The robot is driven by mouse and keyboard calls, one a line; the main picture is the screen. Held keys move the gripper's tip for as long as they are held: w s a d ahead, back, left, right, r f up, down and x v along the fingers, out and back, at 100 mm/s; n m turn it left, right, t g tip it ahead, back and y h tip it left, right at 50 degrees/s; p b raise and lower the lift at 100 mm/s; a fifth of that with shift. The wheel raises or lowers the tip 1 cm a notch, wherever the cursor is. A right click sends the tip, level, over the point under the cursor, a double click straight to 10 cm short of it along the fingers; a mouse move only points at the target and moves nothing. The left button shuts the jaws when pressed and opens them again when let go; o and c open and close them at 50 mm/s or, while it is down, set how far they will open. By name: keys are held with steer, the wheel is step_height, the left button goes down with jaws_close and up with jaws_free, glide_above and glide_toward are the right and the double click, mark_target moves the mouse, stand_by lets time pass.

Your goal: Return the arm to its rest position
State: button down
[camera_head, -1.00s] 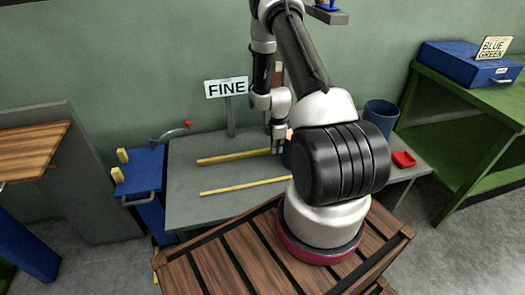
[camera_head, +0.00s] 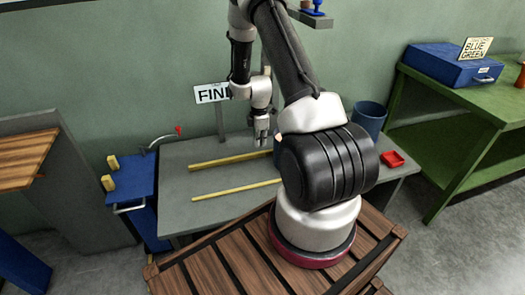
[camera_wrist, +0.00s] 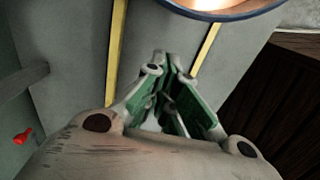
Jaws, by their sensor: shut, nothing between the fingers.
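My gripper (camera_head: 261,138) hangs from my folded arm above the grey table (camera_head: 180,215) in the head view. In the wrist view its fingers (camera_wrist: 165,75) are closed together with nothing between them. Two yellow strips lie on the table: the rear strip (camera_head: 225,161) and the front strip (camera_head: 235,190). The gripper is above the rear strip and apart from the table top. Part of the table is hidden behind my arm.
A FINE sign (camera_head: 211,93) stands at the table's back, partly covered by my arm. A blue bin (camera_head: 370,118) and red tray (camera_head: 393,159) are on the right. A blue cart (camera_head: 136,178) stands left. A green bench (camera_head: 440,100) carries a blue box (camera_head: 445,65).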

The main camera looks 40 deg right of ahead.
steer(key=shift+r, duration=1.8)
